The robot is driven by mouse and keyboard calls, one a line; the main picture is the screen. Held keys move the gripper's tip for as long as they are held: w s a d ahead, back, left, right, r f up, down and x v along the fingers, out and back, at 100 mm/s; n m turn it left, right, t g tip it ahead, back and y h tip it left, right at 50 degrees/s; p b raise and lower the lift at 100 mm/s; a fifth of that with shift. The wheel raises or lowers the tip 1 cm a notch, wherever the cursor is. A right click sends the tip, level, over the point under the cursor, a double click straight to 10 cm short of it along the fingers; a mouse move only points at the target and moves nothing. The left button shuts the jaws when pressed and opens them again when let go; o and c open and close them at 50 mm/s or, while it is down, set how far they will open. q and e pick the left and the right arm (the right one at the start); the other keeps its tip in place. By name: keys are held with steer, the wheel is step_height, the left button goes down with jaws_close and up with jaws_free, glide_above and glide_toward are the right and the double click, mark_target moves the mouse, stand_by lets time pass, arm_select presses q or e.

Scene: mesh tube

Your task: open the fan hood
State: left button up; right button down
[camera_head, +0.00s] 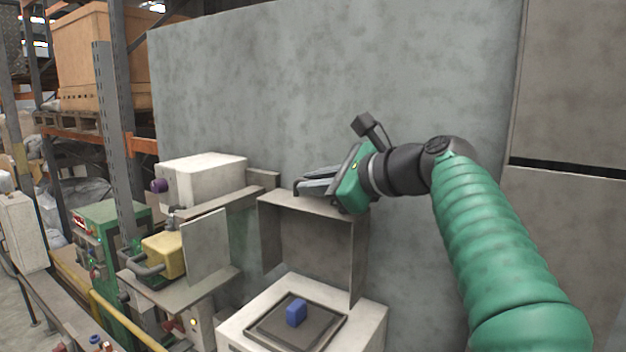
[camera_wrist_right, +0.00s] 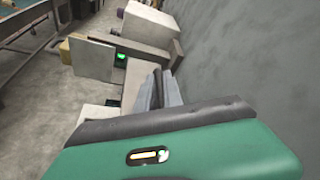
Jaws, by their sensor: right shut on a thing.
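The fan hood (camera_head: 306,204) is a grey, thin-walled metal cover with an open front. It stands raised above a white box (camera_head: 365,318). A dark square tray (camera_head: 262,330) with a blue block (camera_head: 296,312) lies on the box, under the hood. My right gripper (camera_head: 310,187), green with grey fingers, reaches in from the right at the hood's top. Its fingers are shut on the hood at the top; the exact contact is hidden. The right wrist view shows the fingers (camera_wrist_right: 160,90) close together beside the hood's pale top (camera_wrist_right: 136,84). My left gripper is not in view.
A grey wall (camera_head: 330,80) stands close behind the hood. To the left are a white machine (camera_head: 205,175), an upright grey panel (camera_head: 206,248) and a yellow part (camera_head: 163,254). Farther left are a green machine (camera_head: 105,220) and a yellow rail (camera_head: 120,325).

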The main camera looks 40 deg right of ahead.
steer(key=shift+f, duration=0.25)
steer(key=c, duration=1.8)
jaws_free()
steer(key=shift+o, duration=0.2)
steer(key=shift+w+d, duration=0.2)
steer(key=shift+d, duration=0.2)
steer(key=shift+s+b, duration=0.3)
steer(key=shift+s, duration=0.1)
steer(key=b+v, duration=0.2)
steer(key=v, duration=0.4)
steer(key=shift+s+d+r, duration=0.1)
steer(key=shift+s, duration=0.1)
steer(key=v, duration=0.9)
steer(key=shift+s+r, duration=0.2)
steer(key=shift+s, duration=0.05)
steer(key=shift+w, duration=0.15)
